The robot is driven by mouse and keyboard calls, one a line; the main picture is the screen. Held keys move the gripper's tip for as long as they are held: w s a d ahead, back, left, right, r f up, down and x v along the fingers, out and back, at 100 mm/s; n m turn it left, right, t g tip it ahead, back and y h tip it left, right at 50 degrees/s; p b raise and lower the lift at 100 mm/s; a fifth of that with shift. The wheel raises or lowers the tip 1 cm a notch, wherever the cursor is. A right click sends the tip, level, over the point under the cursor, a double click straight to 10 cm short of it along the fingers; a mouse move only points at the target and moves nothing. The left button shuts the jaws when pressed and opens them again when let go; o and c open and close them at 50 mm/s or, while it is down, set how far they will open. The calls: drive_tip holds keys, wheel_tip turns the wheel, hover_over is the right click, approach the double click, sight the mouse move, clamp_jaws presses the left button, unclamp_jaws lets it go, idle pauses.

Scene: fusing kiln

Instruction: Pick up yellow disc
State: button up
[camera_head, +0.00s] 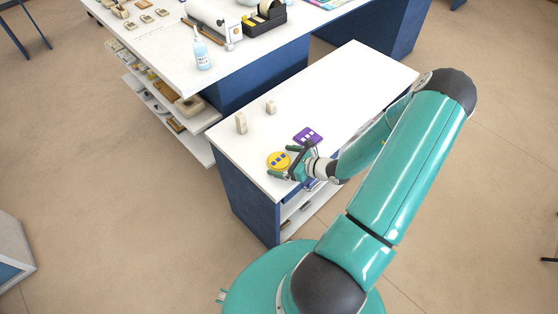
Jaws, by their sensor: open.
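The yellow disc (277,160), with small blue squares on it, lies on the white top of the low blue bench (362,80), near its front left corner. My gripper (283,162) is open and at the disc's right side, with its two fingers reaching left toward it. One finger appears near the disc's upper right edge and the other near its lower edge. I cannot tell whether the fingers touch the disc or are above it. My arm comes in from the right.
A purple piece (308,136) with pale squares lies just behind my gripper. Two beige blocks, a taller one (241,123) and a shorter one (271,107), stand farther back. A larger worktable (160,62) with a bottle (201,50) stands behind. The bench's far right is clear.

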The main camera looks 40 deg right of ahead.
drive_tip(key=c, duration=1.2)
drive_tip(key=shift+o, duration=0.2)
